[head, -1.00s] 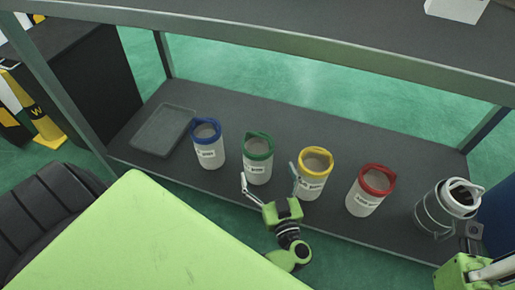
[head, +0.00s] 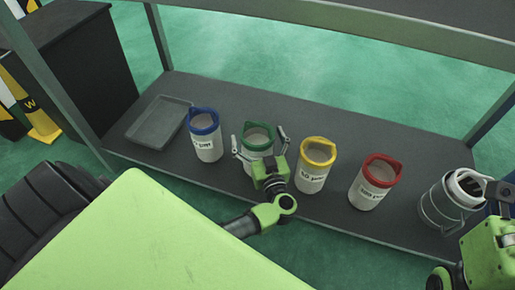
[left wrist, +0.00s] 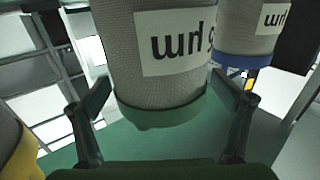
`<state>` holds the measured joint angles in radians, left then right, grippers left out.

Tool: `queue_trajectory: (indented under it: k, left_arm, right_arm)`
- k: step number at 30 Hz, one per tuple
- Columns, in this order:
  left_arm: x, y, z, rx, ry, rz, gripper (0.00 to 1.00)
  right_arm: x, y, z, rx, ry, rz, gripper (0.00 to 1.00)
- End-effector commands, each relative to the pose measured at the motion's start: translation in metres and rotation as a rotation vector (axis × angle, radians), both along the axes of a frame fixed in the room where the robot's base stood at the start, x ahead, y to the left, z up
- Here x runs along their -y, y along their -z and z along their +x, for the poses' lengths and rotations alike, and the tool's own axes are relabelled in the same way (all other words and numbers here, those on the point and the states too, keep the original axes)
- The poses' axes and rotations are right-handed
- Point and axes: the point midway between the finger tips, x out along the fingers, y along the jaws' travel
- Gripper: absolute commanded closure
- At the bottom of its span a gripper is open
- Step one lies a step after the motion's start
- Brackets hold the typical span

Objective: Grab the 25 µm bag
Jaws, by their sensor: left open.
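Several pale filter bags with coloured rims stand in a row on the dark shelf (head: 330,212): blue (head: 207,147), green (head: 257,133), yellow (head: 312,180) and red (head: 368,192). My left gripper (head: 260,136) is open, with its fingers on either side of the green-rimmed bag and hiding its label in the head view. In the left wrist view, the green-rimmed bag (left wrist: 165,75) appears upside down between the open fingers (left wrist: 160,100). Its label ends in "5 µm"; any digit before that is cut off. My right gripper (head: 500,195) is partly in view; its jaw state is unclear.
A grey tray (head: 160,122) lies at the shelf's left end. A white-rimmed container in a wire frame (head: 437,212) stands at the right end, near my right arm. The blue and yellow bags flank the green one closely.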

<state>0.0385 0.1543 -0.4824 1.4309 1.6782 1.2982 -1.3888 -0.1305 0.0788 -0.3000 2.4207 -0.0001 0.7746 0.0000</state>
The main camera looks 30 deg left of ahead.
Motion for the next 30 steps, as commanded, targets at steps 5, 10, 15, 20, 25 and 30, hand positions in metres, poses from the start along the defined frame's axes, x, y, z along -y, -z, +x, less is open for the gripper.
queue_trajectory:
  k: [5, 10, 15, 20, 25, 30]
  left_arm:
    - [0.000, 0.000, 0.000, 0.000, 0.000, 0.000, 0.28]
    - [0.000, 0.000, 0.000, 0.000, 0.000, 0.000, 0.68]
    - [0.000, -0.001, 0.000, 0.001, 0.000, 0.000, 0.68]
    - [0.001, -0.010, 0.000, 0.002, 0.000, -0.001, 0.68]
    - [0.001, -0.036, -0.001, 0.001, -0.001, -0.001, 0.68]
    - [0.001, -0.069, -0.001, 0.003, -0.001, -0.003, 0.68]
  right_arm:
    - [0.000, 0.000, 0.000, -0.001, 0.000, 0.000, 1.00]
    - [0.000, 0.000, 0.000, -0.001, 0.000, 0.000, 1.00]
    - [0.000, 0.000, 0.000, -0.001, 0.000, 0.001, 1.00]
    - [0.000, -0.007, -0.001, 0.002, -0.001, 0.002, 1.00]
    - [0.002, 0.005, -0.001, -0.072, -0.004, 0.004, 1.00]
    - [0.004, 0.004, -0.005, -0.118, -0.006, 0.010, 1.00]
